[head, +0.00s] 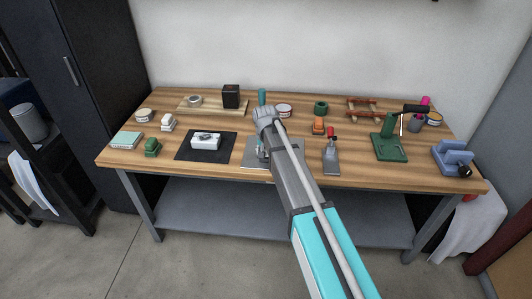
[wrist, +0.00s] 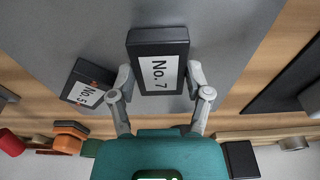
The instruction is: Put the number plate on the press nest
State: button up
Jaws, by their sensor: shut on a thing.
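A dark block-shaped number plate with a white "No. 7" label (wrist: 158,72) sits between the fingertips of my gripper (wrist: 161,84), which is shut on its sides. It looks larger than its neighbour; I cannot tell how far it is off the grey mat (wrist: 215,25). A second dark plate, its label partly covered by a finger (wrist: 84,90), lies tilted beside it. In the head view my gripper (head: 260,138) is over the grey mat, and my arm hides most of the plates. The green press (head: 388,146) with a black lever stands at the right; its nest is not clear.
An orange-topped item (head: 319,126) and a grey tool with a red knob (head: 331,157) stand between my arm and the press. A blue vise-like fixture (head: 453,158) is at the far right. A white block (head: 206,142) rests on a black mat to the left.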

jog(key=o, duration=1.3)
jog(key=shift+f, duration=0.1)
notch_tip(320, 180, up, 12)
jog(key=s+p, duration=0.1)
jog(key=p, duration=1.1)
jog(key=shift+s, duration=0.4)
jog(key=s+d+g, duration=0.1)
jog(key=s+d, duration=2.1)
jog(key=s, duration=0.1)
jog(key=shift+s+d+g, duration=0.25)
jog(key=shift+d+g, duration=0.1)
jog(key=shift+g, duration=0.05)
